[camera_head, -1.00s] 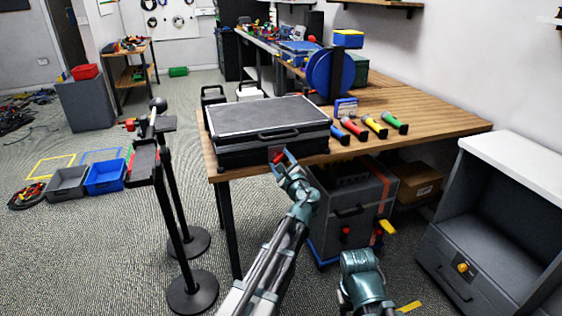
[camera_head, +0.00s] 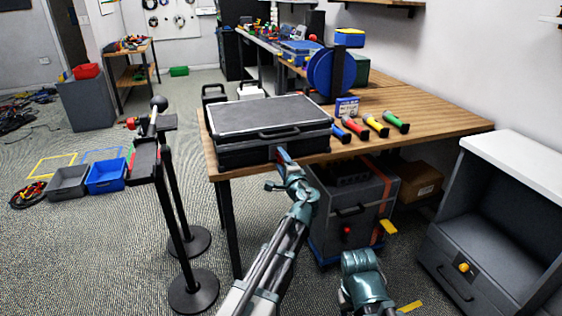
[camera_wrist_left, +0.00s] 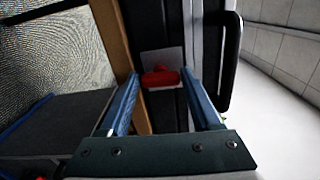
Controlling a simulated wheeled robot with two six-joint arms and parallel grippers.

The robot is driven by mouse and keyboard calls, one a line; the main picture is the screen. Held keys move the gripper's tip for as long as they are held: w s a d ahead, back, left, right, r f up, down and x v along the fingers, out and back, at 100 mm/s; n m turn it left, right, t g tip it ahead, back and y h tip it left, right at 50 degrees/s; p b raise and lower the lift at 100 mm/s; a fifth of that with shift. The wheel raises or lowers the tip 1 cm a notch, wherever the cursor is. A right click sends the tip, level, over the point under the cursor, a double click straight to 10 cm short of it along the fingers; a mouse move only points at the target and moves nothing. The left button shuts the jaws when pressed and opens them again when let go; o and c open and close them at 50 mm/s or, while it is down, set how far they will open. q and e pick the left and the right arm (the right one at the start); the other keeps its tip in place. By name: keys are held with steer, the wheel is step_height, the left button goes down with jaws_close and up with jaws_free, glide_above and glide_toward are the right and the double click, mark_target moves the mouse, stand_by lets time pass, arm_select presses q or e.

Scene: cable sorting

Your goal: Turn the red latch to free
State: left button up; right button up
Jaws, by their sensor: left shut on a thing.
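The black case (camera_head: 268,117) lies flat and closed on the wooden table, its front by the near edge. My left gripper (camera_head: 281,155) is at the case's front face and is shut on the red latch. In the left wrist view the red latch (camera_wrist_left: 160,78) sits on a pale plate (camera_wrist_left: 162,57) between my two blue fingers. Its wide bar runs across from finger to finger. In the head view the gripper mostly hides the latch. The right arm shows only in part at the bottom; its gripper is out of view.
Several coloured handles (camera_head: 373,126) lie right of the case, with a blue reel (camera_head: 331,75) behind. The table edge (camera_head: 420,139) is close. Below stands a grey box (camera_head: 352,205) with a red knob. Two black posts (camera_head: 176,200) stand left on the floor.

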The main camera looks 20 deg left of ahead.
arm_select(q)
steer(key=shift+n, duration=0.5)
steer(key=o, duration=1.4)
steer(key=v, duration=1.3)
steer(key=shift+s+d, duration=0.25)
steer(key=shift+s, duration=0.1)
